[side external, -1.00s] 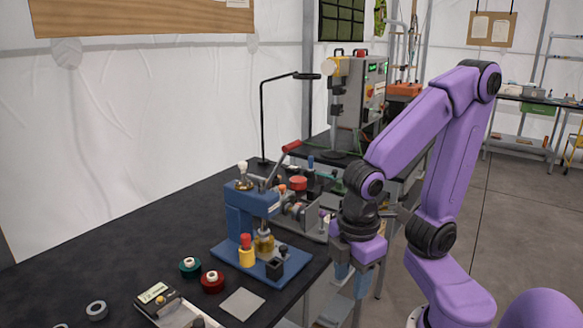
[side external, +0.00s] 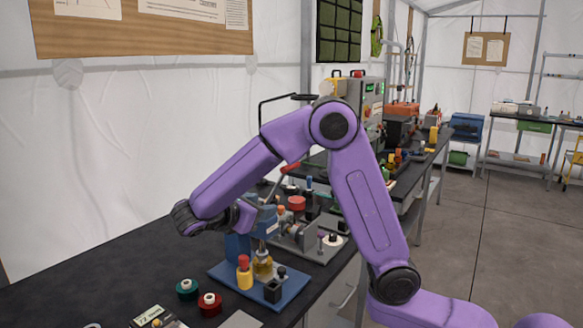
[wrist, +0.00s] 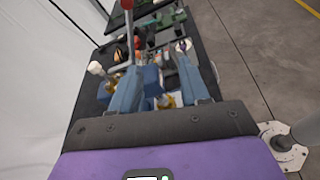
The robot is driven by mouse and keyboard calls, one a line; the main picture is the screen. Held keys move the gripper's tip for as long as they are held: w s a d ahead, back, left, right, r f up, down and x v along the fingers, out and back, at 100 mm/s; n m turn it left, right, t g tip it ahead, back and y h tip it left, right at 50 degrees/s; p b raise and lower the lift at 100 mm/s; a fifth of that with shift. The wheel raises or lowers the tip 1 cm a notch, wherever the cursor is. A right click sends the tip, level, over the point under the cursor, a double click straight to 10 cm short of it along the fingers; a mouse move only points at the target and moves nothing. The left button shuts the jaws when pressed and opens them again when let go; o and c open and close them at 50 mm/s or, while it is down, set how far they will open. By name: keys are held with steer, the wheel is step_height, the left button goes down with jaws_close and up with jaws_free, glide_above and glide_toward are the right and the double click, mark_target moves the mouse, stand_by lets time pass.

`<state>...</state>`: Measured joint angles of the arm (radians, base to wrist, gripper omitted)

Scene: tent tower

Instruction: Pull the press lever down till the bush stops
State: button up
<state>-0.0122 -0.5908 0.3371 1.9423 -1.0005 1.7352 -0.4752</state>
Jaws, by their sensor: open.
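The blue press stands on its blue base plate (side external: 262,287) on the black bench. Its lever (side external: 290,168) slants up and to the right, ending in a red grip; the grip also shows at the top of the wrist view (wrist: 127,4). A brass-coloured part, seemingly the bush (side external: 262,265), sits under the press head. My gripper (wrist: 158,68) is open, its two blue fingers reaching over the press area, with the lever rod farther off beyond the left finger. Nothing is held. In the side view my purple hand covers much of the press head, and the fingertips are hard to separate from it.
A yellow holder with a red top (side external: 244,272) and a small black block (side external: 273,291) stand on the base plate. Green (side external: 187,289) and red (side external: 209,303) spools lie to the left. A grey fixture (side external: 315,240) stands close behind the press.

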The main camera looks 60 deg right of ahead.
steer(key=w+r+g+h, duration=0.1)
steer(key=w+r+h, duration=0.2)
steer(key=d, duration=1.7)
steer(key=shift+w+d+r, duration=0.1)
steer(key=shift+d+r, duration=0.1)
steer(key=shift+d, duration=0.05)
jaws_close()
